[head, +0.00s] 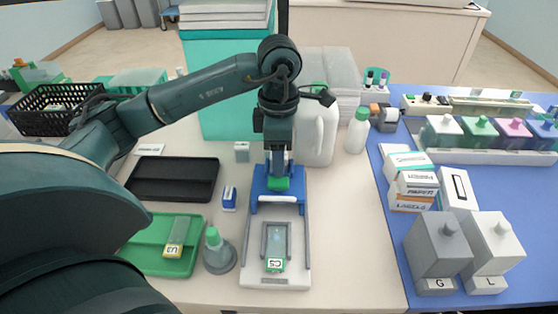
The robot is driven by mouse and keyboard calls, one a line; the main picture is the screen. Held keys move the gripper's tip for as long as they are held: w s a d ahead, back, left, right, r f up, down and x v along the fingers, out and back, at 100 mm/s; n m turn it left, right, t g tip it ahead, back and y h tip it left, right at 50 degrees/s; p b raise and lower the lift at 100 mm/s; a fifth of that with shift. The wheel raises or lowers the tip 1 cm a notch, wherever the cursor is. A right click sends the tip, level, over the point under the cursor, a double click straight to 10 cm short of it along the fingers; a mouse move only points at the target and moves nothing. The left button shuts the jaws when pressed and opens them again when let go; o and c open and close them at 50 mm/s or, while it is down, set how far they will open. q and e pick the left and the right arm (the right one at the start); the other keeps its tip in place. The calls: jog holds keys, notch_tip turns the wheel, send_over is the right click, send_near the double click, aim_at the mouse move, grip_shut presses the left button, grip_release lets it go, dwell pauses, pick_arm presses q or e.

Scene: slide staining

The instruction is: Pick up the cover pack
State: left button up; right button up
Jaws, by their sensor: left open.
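A small blue and white box (229,198), which looks like the cover pack, stands on the table right of the black tray; its label is too small to read. My left gripper (278,174) points down over the blue block of the white slide device (302,262), right of and a little behind that box. It is open. A green piece (278,184) shows at its fingertips; I cannot tell whether they touch it. A slide with a green "C5" label (275,264) lies in the device's grey frame. My right gripper is not in view.
A white jug (319,140) stands behind the gripper. Boxes and grey and white jars (438,243) stand on the blue mat. The table's front right is clear.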

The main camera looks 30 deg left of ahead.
pick_arm(q)
jog(key=shift+f, duration=0.1)
jog(key=shift+c, duration=0.4)
jog(key=c, duration=1)
